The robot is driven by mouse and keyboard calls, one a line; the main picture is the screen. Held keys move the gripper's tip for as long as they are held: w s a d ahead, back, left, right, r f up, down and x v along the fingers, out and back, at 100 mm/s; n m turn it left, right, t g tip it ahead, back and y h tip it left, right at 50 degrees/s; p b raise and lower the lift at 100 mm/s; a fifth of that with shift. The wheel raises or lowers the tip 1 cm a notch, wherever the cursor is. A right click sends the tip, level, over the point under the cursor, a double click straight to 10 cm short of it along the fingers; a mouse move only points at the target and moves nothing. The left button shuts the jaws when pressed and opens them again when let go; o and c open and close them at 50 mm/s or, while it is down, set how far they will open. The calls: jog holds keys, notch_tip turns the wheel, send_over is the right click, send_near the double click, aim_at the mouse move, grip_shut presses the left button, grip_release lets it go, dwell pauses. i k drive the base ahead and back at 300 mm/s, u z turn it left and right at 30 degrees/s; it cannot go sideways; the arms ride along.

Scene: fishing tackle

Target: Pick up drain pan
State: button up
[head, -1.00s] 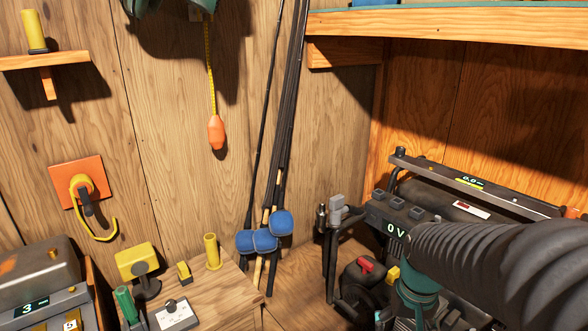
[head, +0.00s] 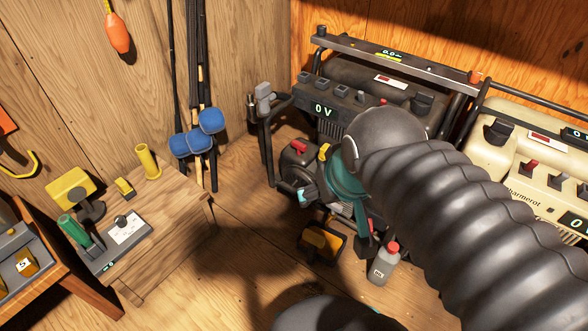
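What looks like the drain pan (head: 320,241), a small dark-rimmed tray with a yellow-orange inside, sits on the wooden floor in front of the dark generator (head: 372,100). My gripper (head: 335,215), at the end of my black ribbed arm and teal wrist, is above and just right of the pan, near the generator's front. Its fingers are dark and partly hidden by the wrist, so I cannot tell how far apart they are. I see no sign of the pan being held.
A grey bottle with a red cap (head: 382,264) stands on the floor right of the pan. A cream generator (head: 530,150) is at the right. A low wooden table (head: 170,220) with fittings is at the left. Rods with blue ends (head: 200,140) lean in the corner. Floor between table and pan is clear.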

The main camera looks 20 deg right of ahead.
aim_at(321, 236)
jog(key=z, duration=1.1)
jog(key=k, duration=0.75)
jog(key=z, duration=0.5)
